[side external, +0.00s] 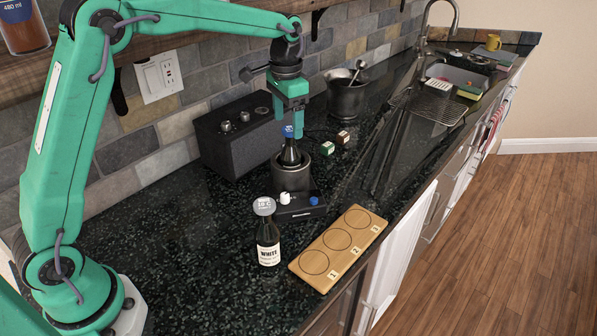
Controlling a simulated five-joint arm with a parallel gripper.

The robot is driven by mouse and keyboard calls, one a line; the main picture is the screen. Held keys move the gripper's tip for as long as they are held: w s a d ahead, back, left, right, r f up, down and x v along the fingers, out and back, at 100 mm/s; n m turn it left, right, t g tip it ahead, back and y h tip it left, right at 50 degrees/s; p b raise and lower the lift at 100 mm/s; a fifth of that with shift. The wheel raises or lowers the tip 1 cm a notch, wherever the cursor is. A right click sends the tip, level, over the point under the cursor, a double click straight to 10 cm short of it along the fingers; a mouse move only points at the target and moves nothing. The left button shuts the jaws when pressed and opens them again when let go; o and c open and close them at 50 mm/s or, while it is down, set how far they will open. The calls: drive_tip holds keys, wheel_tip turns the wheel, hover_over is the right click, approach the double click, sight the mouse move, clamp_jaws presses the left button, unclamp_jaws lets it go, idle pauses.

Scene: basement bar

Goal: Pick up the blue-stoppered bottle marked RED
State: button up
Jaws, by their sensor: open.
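A dark bottle (290,154) with a blue stopper (288,131) stands upright in a dark grey cylindrical holder (291,180). Its lower part is hidden inside the holder, and I cannot read any label on it. My gripper (292,130) points down over this bottle, with its open fingers at the height of the blue stopper. I cannot tell whether a finger touches it. A second dark bottle (268,238), labelled WHITE and with a grey top, stands upright on the counter in front of the holder.
A black box with white and blue knobs (300,207) adjoins the holder. A wooden board (338,247) with three numbered circles lies right. A black speaker (238,137) stands behind, left. The counter's left front is clear.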

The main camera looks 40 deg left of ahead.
sight(291, 144)
drive_tip(key=shift+w+f, duration=0.45)
drive_tip(key=shift+f, duration=3.95)
clamp_jaws()
